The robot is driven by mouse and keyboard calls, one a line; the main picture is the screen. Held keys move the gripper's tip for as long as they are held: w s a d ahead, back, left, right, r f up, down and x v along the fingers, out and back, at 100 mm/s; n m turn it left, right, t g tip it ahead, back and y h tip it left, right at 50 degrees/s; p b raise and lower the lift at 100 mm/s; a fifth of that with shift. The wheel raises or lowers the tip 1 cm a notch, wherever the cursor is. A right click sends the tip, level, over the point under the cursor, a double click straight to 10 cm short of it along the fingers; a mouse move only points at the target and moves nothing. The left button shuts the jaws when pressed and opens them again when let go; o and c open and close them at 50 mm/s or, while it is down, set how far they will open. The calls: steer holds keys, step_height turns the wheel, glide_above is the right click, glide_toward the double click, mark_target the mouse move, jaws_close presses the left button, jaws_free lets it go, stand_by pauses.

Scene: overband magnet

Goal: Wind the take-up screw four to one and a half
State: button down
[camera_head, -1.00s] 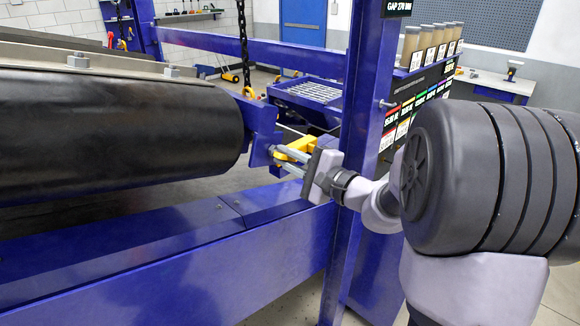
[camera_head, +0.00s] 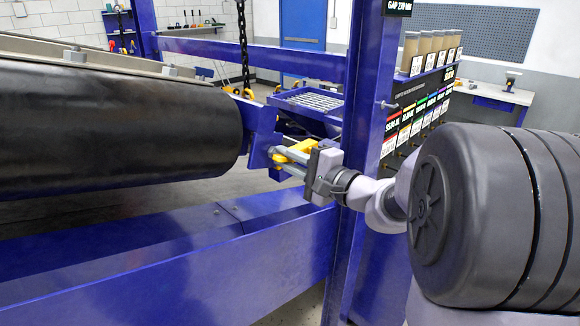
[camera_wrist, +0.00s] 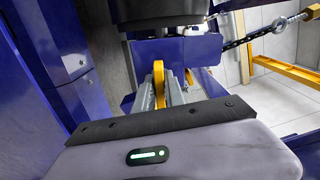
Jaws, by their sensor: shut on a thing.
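The take-up screw shows only as a yellow handle (camera_head: 298,148) at the blue end bracket (camera_head: 262,152) of the black roller (camera_head: 120,125). My gripper (camera_head: 284,157) reaches in from the right with its grey fingers around the yellow handle. In the wrist view the yellow handle (camera_wrist: 159,82) stands upright between the two fingers (camera_wrist: 160,92), which are shut on it. The blue bracket (camera_wrist: 175,55) is just beyond the fingertips. The screw's thread and any scale on it cannot be made out.
A blue upright post (camera_head: 362,130) stands close beside my wrist, and a blue beam (camera_head: 170,270) runs below. A chain (camera_head: 243,55) hangs behind the bracket. A rack of bottles and colored labels (camera_head: 425,95) is behind the post.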

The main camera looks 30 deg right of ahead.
steer(key=shift+f+n+b, duration=0.15)
steer(key=shift+n+b, duration=1.25)
steer(key=shift+b, duration=1.1)
steer(key=c, duration=1.3)
jaws_free()
